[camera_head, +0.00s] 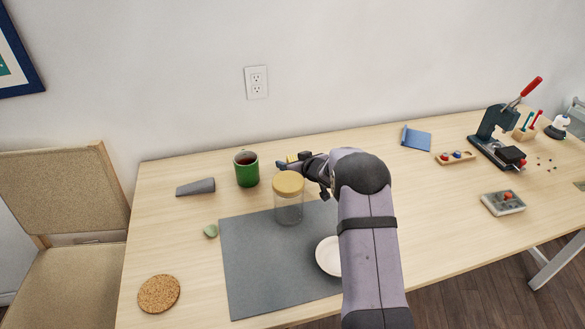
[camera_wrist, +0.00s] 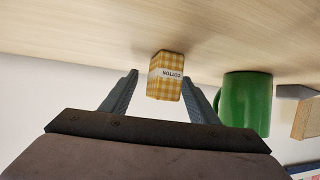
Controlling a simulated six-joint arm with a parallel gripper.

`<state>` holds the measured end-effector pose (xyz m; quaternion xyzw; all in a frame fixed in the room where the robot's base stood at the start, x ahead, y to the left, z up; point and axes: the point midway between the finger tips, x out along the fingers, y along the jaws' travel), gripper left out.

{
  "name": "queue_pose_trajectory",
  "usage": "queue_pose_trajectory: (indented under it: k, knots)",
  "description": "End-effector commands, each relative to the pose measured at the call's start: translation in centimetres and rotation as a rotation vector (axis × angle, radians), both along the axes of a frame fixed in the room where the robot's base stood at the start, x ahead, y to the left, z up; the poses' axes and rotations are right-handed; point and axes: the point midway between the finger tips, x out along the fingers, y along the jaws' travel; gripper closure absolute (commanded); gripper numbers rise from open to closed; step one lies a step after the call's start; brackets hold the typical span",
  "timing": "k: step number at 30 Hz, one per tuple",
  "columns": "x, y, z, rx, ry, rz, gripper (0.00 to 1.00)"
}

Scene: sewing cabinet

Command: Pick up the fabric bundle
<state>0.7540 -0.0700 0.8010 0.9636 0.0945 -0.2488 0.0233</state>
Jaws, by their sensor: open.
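The fabric bundle (camera_wrist: 168,75) is a small yellow-and-white checked block with a white band reading COTTON. In the wrist view it shows between the two finger tips of my gripper (camera_wrist: 160,80), with a finger to either side. The fingers are apart and I see no clear contact with it. In the head view only a small yellow part of the bundle (camera_head: 291,158) shows; my gripper (camera_head: 285,164) and the jar lid hide the rest.
A green mug (camera_head: 246,169) stands close to the left of my gripper. A lidded glass jar (camera_head: 288,200) stands just in front, on the grey mat (camera_head: 255,275). A white saucer (camera_head: 328,257) is partly behind my arm. A grey wedge (camera_head: 196,187) lies left of the mug.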

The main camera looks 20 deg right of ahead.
Motion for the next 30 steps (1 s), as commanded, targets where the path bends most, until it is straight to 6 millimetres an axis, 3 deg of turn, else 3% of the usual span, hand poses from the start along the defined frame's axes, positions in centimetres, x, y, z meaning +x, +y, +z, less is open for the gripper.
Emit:
queue_pose_trajectory:
  k: [6,18,24,30]
  knots:
    - [1.9,0.4,-0.5,-0.002,-0.005,0.003,0.45]
    - [2.4,0.5,-0.8,-0.001,-0.005,0.002,0.45]
    - [2.4,0.5,-0.8,-0.001,-0.005,0.002,0.93]
    - [2.4,0.5,-0.8,-0.002,-0.005,0.001,0.95]
